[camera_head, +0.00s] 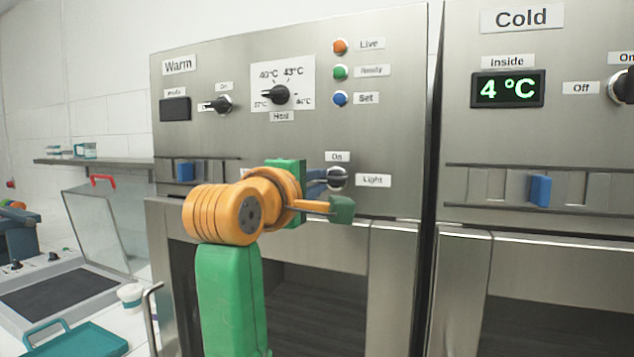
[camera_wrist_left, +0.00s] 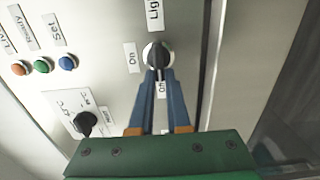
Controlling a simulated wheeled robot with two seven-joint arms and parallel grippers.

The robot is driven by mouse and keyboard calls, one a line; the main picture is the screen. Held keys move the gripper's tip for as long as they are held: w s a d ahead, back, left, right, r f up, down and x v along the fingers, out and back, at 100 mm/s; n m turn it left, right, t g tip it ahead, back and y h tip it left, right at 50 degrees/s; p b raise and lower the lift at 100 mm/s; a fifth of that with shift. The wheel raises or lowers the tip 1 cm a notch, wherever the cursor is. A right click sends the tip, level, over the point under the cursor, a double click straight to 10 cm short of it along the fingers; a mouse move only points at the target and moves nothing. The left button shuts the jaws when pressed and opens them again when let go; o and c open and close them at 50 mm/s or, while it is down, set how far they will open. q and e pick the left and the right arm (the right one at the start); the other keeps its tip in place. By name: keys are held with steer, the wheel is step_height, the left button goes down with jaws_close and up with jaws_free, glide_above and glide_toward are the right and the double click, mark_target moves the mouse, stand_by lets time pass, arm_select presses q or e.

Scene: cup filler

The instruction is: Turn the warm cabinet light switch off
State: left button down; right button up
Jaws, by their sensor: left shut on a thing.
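The warm cabinet (camera_head: 215,140) is a steel front with a "Warm" label. Its light switch (camera_head: 337,178) is a dark round knob with a grip bar, and it also shows in the left wrist view (camera_wrist_left: 157,54). Its "On" label is above it and "Light" to its right in the head view. In the wrist view an "Off" label (camera_wrist_left: 162,88) shows between the fingers. My left gripper (camera_head: 322,181) is shut on the knob with blue fingers (camera_wrist_left: 159,76) on either side of its bar. The bar lies roughly along the line towards "Off"; its pointer end is partly hidden. My right gripper is not in view.
A rail with a blue slider (camera_head: 184,171) runs below. The cold cabinet (camera_head: 590,130) stands at right. A teal tray (camera_head: 85,340) is lower left.

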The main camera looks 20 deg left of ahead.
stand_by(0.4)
arm_select(q)
steer(key=c, duration=0.9)
jaws_free()
steer(key=shift+s+f, duration=0.1)
steer(key=shift+s, duration=0.05)
steer(key=s+b, duration=0.1)
steer(key=s, duration=0.2)
steer(key=s+b, duration=0.2)
steer(key=s, duration=0.1)
steer(key=shift+s+a+b, duration=0.2)
steer(key=shift+s+b, duration=0.1)
steer(key=shift+s, duration=0.1)
